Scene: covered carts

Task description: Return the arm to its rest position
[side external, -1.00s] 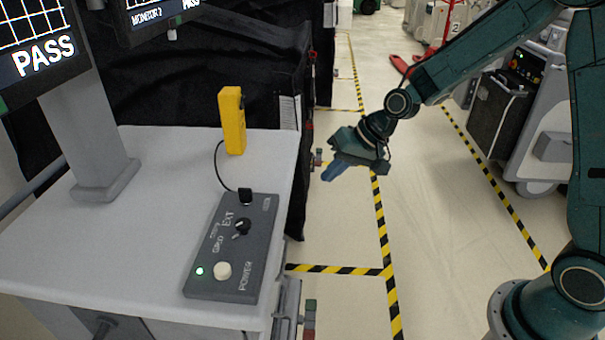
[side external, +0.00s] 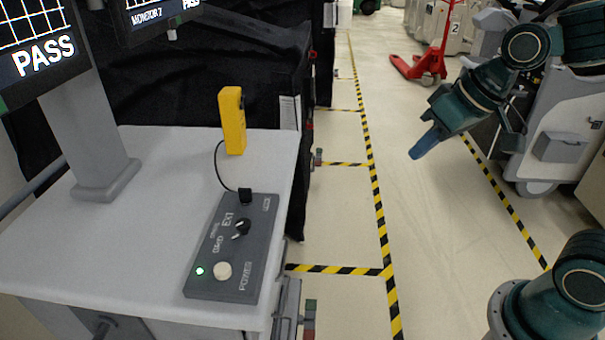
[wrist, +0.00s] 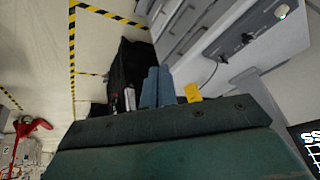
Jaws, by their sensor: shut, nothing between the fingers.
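My gripper (side external: 422,146) is shut and empty, with its blue fingertips held over the open floor, well to the right of the cart. In the wrist view its two blue fingers (wrist: 158,87) lie side by side. The grey control box (side external: 231,247) lies on the cart top, with a lit green light, a white button and a black knob. A black plug with a cable sits at its far end. A yellow handheld device (side external: 232,121) stands upright behind it; it also shows in the wrist view (wrist: 193,92).
The cart top (side external: 130,235) carries a monitor (side external: 40,50) reading PASS. Black covers (side external: 200,70) hang behind. Yellow-black tape (side external: 377,200) marks the floor. A red pallet jack (side external: 430,62) stands at the back. A grey machine (side external: 560,150) is close behind my arm.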

